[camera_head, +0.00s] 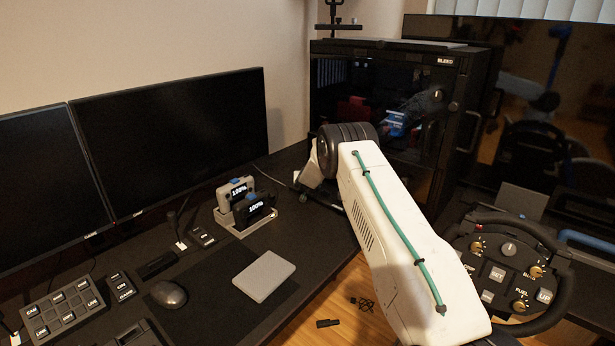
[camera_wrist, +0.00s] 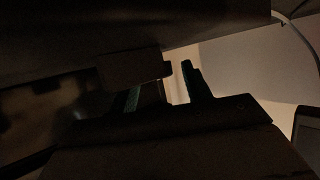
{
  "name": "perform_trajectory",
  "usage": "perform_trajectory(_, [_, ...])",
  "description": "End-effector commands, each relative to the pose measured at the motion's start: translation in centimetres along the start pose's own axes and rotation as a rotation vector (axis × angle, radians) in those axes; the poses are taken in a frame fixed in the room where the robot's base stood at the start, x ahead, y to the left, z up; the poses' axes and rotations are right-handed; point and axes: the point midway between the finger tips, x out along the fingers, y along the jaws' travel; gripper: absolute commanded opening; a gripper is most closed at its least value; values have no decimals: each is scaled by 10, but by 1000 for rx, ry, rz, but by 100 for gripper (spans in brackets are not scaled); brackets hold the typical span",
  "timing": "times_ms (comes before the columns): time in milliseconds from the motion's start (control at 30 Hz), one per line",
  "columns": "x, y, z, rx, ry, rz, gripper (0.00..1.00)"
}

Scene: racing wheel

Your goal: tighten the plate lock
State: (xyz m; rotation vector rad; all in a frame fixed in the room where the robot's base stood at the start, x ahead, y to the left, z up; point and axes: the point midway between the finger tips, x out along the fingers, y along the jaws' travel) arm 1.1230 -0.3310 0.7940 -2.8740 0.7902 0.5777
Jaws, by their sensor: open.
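I cannot make out a plate lock for certain in either view. My gripper (camera_wrist: 165,88) shows in the dim wrist view as two dark teal fingers, spread apart with a gap between them. A dark edge crosses close to the fingers, and I cannot tell whether they touch it. In the head view my white arm reaches over the desk toward the front of a black cabinet (camera_head: 462,105); my gripper is not clearly visible there. The cabinet has a glossy front, a round knob and a label reading BLEED.
Two monitors (camera_head: 175,135), a charging stand with two battery units (camera_head: 250,207), a mouse (camera_head: 168,294), a button box (camera_head: 62,310) and a grey pad (camera_head: 264,276) occupy the black desk. A racing wheel (camera_head: 567,290) stands at right, close to my arm. A large dark screen is behind it.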

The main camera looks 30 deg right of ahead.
Motion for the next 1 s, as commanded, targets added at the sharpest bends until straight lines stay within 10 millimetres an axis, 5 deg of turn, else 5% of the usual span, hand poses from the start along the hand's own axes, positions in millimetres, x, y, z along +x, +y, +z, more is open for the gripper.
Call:
perform_trajectory(200, [0,0,0,-1,1,0,49])
perform_trajectory(400, [0,-1,0,-1,1,0,4])
perform_trajectory(1000, [0,-6,-1,59,5,136,4])
